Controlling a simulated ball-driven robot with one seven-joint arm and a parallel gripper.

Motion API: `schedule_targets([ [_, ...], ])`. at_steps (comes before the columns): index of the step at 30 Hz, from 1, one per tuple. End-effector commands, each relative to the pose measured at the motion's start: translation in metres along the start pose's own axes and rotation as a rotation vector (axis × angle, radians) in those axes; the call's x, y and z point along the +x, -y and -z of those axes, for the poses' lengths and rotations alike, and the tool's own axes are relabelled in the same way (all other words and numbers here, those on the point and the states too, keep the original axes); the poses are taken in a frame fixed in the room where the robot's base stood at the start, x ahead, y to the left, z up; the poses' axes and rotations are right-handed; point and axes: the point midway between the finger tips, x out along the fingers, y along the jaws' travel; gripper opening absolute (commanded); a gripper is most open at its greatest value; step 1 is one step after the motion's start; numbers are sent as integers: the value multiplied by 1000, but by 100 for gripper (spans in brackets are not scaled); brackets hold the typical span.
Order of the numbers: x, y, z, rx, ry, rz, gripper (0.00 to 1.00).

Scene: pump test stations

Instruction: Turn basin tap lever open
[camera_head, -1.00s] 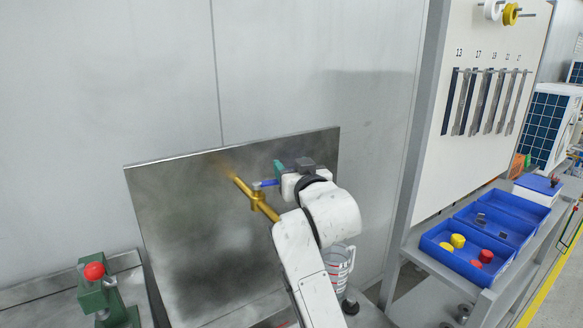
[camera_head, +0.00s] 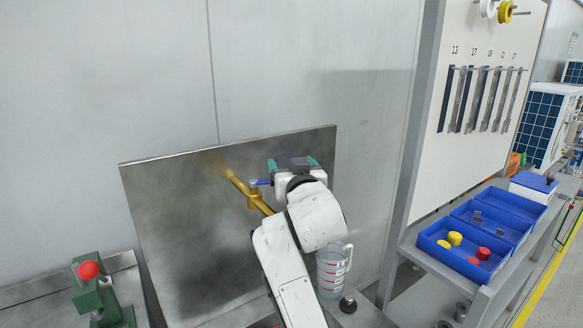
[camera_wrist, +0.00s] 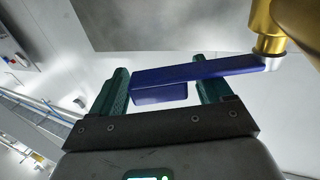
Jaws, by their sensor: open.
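The basin tap is a brass pipe (camera_head: 236,183) rising in front of a dark metal panel. Its blue lever (camera_head: 262,182) points right, toward my gripper (camera_head: 292,164). In the wrist view my gripper (camera_wrist: 163,78) is open, with two green fingers apart. The lever (camera_wrist: 195,72) lies across that view. Its free end is between the fingers, and it overlaps the right finger. Whether it touches either finger is unclear. The brass tap body (camera_wrist: 268,25) is at the upper right. My wrist hides part of the gripper in the head view.
A clear measuring jug (camera_head: 331,268) stands below my wrist. A green fixture with a red knob (camera_head: 88,270) is at lower left. Blue bins (camera_head: 437,237) with red and yellow caps sit on a shelf at right. The metal panel (camera_head: 165,240) is close behind the tap.

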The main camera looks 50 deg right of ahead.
Motion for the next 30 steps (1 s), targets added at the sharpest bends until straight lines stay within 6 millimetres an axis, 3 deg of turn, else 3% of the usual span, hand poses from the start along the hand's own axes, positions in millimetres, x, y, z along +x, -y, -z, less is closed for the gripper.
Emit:
schedule_targets([
  [7,0,0,9,1,-3,0,79],
  [12,-2,0,37,2,-6,0,79],
  [22,-49,-16,93,3,-6,1,79],
  [30,-99,-33,115,3,-5,1,79],
])
